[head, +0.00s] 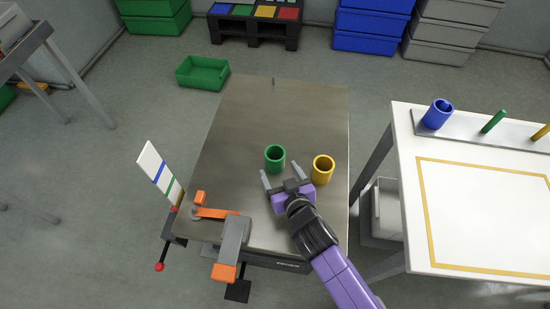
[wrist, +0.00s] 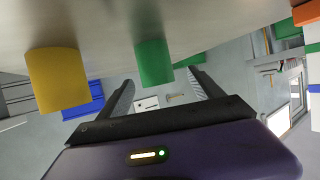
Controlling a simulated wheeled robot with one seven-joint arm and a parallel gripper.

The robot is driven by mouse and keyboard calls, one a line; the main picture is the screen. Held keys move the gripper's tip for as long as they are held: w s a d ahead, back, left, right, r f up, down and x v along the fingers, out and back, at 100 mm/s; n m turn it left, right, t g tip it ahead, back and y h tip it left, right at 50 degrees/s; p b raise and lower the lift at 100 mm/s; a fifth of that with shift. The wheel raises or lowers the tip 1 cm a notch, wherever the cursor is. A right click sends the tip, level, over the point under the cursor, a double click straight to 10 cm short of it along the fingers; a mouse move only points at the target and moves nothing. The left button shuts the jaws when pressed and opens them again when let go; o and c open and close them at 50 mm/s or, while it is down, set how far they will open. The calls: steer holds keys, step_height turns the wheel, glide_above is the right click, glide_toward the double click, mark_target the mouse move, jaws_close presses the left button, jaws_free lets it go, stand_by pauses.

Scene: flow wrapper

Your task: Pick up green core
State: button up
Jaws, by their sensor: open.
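The green core (head: 274,159) is a short hollow cylinder standing upright on the grey-brown table (head: 240,125). My gripper (head: 281,176) is open and empty, low over the table, just on the near side of the green core. In the head view its two fingers point toward the core and lie apart from it. In the wrist view the green core (wrist: 154,63) shows beyond and between the fingers of my gripper (wrist: 163,88). The yellow core (head: 322,169) stands upright to the right, close to the right finger. It also shows at left in the wrist view (wrist: 57,80).
An orange and grey clamp-like fixture (head: 232,244) sits at the table's near left corner. A white table (head: 480,215) at right carries a rack with a blue core (head: 437,114) and a green peg (head: 493,121). The far part of the grey-brown table is clear.

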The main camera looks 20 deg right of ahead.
mark_target(272, 150)
steer(key=w, duration=0.3)
steer(key=shift+d+r, duration=0.15)
steer(key=shift+r, duration=0.05)
steer(key=shift+d+x, duration=0.2)
steer(key=shift+x, duration=1.65)
steer(key=shift+d+x, duration=0.25)
steer(key=shift+x, duration=1.55)
steer(key=shift+s, duration=0.1)
steer(key=c, duration=1.4)
steer(key=shift+c, duration=0.2)
